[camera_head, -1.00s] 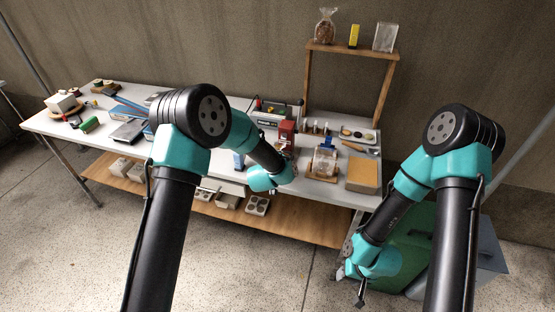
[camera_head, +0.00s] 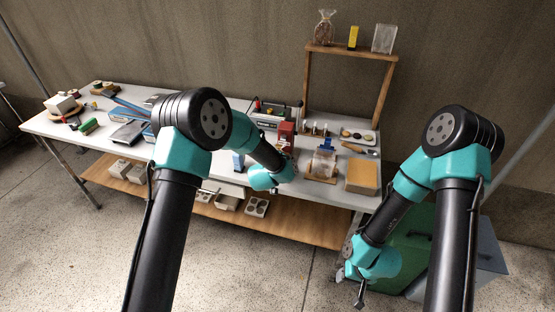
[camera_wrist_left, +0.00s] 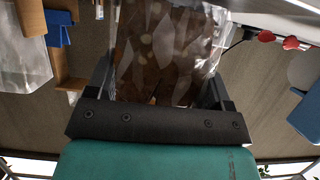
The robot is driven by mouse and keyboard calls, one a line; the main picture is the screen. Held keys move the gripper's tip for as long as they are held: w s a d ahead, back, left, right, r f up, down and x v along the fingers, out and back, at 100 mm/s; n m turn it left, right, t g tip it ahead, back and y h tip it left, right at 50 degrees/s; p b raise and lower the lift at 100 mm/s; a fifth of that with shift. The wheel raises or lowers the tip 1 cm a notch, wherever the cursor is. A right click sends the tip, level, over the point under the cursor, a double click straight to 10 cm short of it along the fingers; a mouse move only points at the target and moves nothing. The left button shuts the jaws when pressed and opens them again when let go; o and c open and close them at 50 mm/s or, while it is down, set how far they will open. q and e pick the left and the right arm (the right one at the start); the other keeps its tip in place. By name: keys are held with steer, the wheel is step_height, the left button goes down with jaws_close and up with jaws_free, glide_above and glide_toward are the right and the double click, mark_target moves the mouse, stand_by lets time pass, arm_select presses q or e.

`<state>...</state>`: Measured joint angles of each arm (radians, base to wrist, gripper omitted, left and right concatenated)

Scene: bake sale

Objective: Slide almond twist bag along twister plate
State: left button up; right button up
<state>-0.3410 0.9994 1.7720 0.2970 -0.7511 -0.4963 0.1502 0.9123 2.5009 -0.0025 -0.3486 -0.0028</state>
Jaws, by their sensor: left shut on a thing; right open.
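In the left wrist view my left gripper (camera_wrist_left: 158,88) is shut on a clear bag with brown contents, the almond twist bag (camera_wrist_left: 172,42). The bag stands between the two dark fingers and fills the space past them. In the head view this gripper and its bag are mostly hidden behind my left forearm, at the table's front edge. A red upright device (camera_head: 286,134), perhaps the twister, stands just behind them. Its plate cannot be made out. My right gripper (camera_head: 360,294) is open and empty, low in front of the table's right end.
A wooden stand with a clear bag (camera_head: 322,164) and a tan block (camera_head: 362,177) are on the table (camera_head: 75,133) to the right. A wooden shelf (camera_head: 350,53) rises behind with another bag (camera_head: 326,27). A green bin (camera_head: 412,248) stands below at right.

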arm_select(q)
steer(key=shift+w+d, duration=0.15)
steer(key=shift+w, duration=0.4)
steer(key=shift+w+d, duration=0.15)
steer(key=shift+w, duration=0.35)
stand_by(0.5)
steer(key=shift+f, duration=0.15)
stand_by(0.5)
steer(key=o, duration=0.7)
steer(key=shift+s, duration=0.1)
steer(key=shift+f, duration=0.1)
steer(key=shift+s, duration=0.1)
steer(key=v, duration=1.7)
steer(key=shift+r, duration=0.4)
